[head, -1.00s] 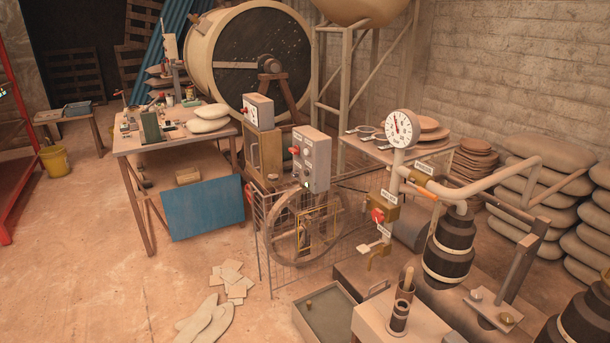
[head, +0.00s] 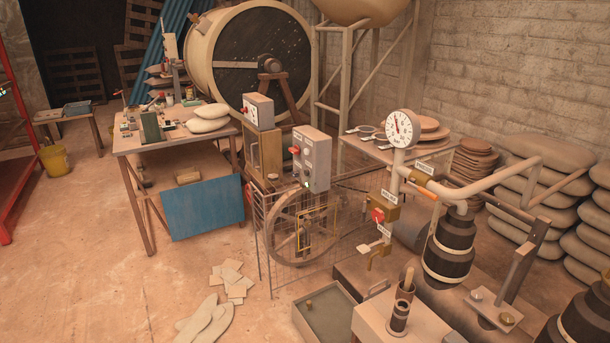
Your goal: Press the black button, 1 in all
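A grey control box (head: 316,163) stands in the middle of the head view, above a spoked wheel. A red knob (head: 294,150) sticks out on its left side. Small dark controls and a small greenish light show on its narrow front face. They are too small to tell which one is a black button. A second grey box (head: 259,111) with a red control on its face sits behind it to the left. Neither of my grippers is in view.
A wire guard (head: 270,245) surrounds the wheel (head: 283,222). A pressure gauge (head: 402,128) and pipework stand to the right. A cluttered workbench (head: 130,145) stands left. An open tray (head: 328,313) and tiles (head: 229,276) lie in front.

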